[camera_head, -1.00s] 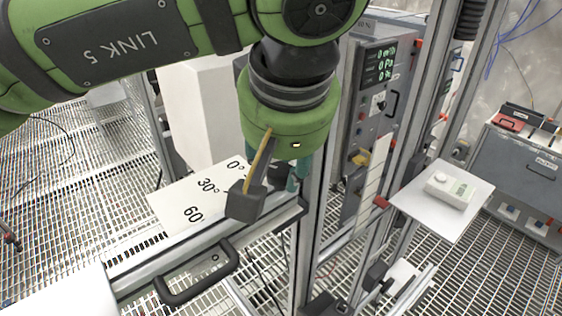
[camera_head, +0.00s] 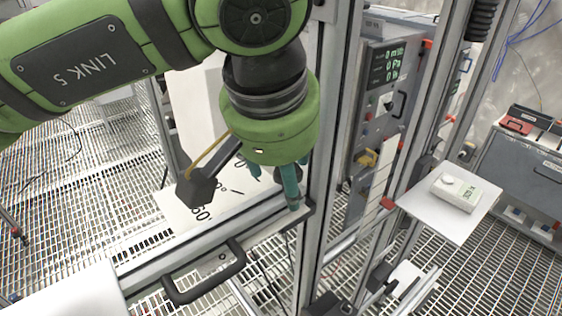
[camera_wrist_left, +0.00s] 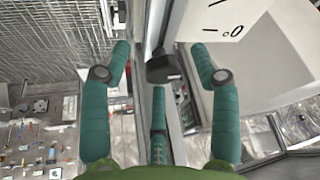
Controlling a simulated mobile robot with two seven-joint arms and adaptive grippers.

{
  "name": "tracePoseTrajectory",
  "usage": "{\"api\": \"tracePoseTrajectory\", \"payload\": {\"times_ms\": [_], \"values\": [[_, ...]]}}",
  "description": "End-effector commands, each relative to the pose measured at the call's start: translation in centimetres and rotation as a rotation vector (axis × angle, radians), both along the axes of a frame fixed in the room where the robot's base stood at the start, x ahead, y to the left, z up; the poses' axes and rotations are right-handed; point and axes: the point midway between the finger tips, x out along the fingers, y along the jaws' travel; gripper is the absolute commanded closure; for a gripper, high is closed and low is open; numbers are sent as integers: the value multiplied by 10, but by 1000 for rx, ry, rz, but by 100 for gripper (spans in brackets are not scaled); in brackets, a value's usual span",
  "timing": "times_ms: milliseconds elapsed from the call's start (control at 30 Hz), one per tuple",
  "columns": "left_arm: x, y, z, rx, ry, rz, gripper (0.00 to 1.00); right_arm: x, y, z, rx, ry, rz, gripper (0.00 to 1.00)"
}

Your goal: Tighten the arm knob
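My left gripper (camera_head: 275,190) hangs pointing down beside the upright rail in the head view, with its teal fingers partly hidden by the green wrist. In the left wrist view its fingers (camera_wrist_left: 161,55) are spread wide with nothing between them in grip. A dark knob-like block (camera_wrist_left: 163,68) on the rail shows between the two outer fingertips and looks apart from them. I cannot tell for sure that it is the arm knob. The white angle plate (camera_head: 180,213) with degree marks lies behind my wrist; it also shows in the left wrist view (camera_wrist_left: 250,60). My right gripper is not in view.
A black handle (camera_head: 205,277) sits on the front rail. An upright metal post (camera_head: 322,150) stands close to my gripper's right. A white shelf (camera_head: 425,215) with a small device (camera_head: 455,192) and a grey control panel (camera_head: 375,115) are at the right. The floor is metal grating.

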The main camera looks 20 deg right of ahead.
Motion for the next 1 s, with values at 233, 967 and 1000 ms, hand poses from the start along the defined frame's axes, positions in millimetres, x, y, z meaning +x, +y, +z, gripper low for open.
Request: {"api": "tracePoseTrajectory", "payload": {"times_ms": [233, 967, 1000], "values": [[1, 0, 2, -5, -4, 4, 39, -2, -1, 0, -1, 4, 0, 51], [-9, -4, 25, -10, -10, 431, 39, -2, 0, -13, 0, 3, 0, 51], [-12, -3, 33, -10, -10, 431, 39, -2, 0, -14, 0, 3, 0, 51]]}}
